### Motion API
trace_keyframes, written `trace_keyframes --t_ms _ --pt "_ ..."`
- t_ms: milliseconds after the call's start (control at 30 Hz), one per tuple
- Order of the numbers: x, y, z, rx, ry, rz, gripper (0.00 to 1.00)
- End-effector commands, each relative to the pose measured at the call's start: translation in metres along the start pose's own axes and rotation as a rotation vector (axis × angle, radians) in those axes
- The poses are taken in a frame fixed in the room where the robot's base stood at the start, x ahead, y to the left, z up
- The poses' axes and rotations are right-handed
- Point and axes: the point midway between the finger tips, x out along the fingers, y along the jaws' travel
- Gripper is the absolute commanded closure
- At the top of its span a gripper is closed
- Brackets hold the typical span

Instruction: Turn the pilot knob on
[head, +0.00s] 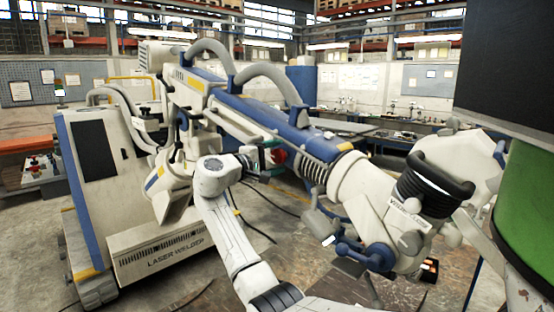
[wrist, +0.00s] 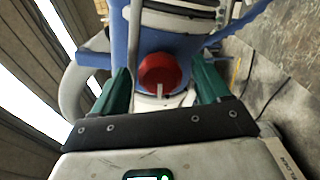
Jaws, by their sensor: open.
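A round red knob (wrist: 160,70), which I take to be the pilot knob, sits on the blue and white body of the big machine arm. A pale bar or mark shows at its lower edge in the wrist view. My gripper (wrist: 162,75) is open, with one green finger on each side of the knob. Gaps show between the fingers and the knob, and I cannot tell how far the tips are from it in depth. In the head view the knob (head: 279,156) is a small red patch beside my gripper (head: 270,161), partly hidden.
The laser welder (head: 155,256) stands at the left, its blue and white arm (head: 290,130) crossing above mine. The welding head (head: 405,235) hangs at the right, near a green cylinder (head: 530,200). Cables (head: 262,232) lie on the floor. A workbench (head: 400,130) stands behind.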

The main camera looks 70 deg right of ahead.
Motion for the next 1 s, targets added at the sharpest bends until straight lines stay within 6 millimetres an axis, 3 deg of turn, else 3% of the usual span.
trace_keyframes --t_ms 300,500,1000 --pt "-0.061 -0.004 -0.001 0.002 0.004 0.000 0.24" --pt "-0.088 -0.003 -0.001 0.002 0.002 -0.001 0.24" --pt "-0.098 -0.001 0.000 0.000 0.001 -0.001 0.24"
